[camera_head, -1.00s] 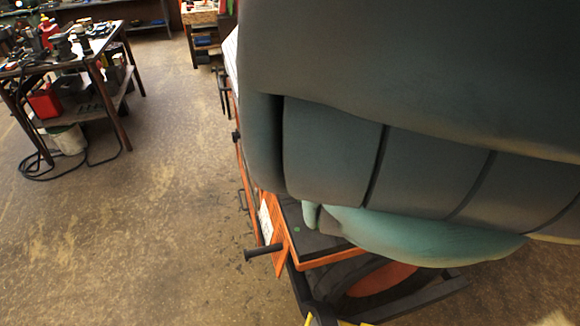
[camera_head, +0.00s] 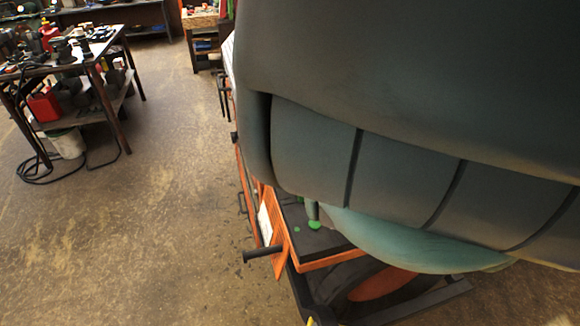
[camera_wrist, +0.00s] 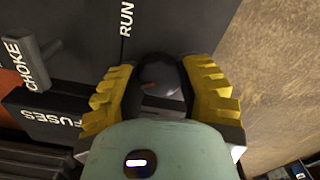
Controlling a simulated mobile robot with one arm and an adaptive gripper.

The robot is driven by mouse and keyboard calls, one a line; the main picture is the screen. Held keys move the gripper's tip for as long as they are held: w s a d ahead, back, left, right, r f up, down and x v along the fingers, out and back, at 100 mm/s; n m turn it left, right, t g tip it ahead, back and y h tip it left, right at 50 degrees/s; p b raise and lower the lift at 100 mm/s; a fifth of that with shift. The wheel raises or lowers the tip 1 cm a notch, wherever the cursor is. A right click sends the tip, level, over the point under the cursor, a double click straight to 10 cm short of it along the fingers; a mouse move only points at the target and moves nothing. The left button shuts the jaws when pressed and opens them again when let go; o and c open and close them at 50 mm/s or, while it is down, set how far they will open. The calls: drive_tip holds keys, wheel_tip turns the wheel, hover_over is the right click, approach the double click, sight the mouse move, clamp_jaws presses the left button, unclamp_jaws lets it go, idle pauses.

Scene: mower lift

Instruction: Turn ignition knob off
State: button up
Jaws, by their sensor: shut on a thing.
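The ignition knob (camera_wrist: 165,84) is dark and round with a small orange-red mark on its face. It sits on a dark panel (camera_wrist: 78,18) below the white word RUN in the wrist view. My gripper (camera_wrist: 160,78) has yellow ridged fingers, one on each side of the knob, closed on it. The lower part of the knob is hidden by my gripper's body. In the head view, my arm covers the knob and fingers, and part of the orange and black mower (camera_head: 330,260) shows below it.
A CHOKE lever (camera_wrist: 38,62) and a black FUSES box (camera_wrist: 45,115) stand left of my gripper. A dark handle (camera_head: 262,254) sticks out from the mower. A cluttered workbench (camera_head: 122,100) stands far left, with open floor (camera_head: 150,190) between.

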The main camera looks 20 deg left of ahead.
idle(0.3)
drive_tip(key=o, duration=1.2)
drive_tip(key=shift+o, duration=0.2)
wheel_tip(320, 180, up, 12)
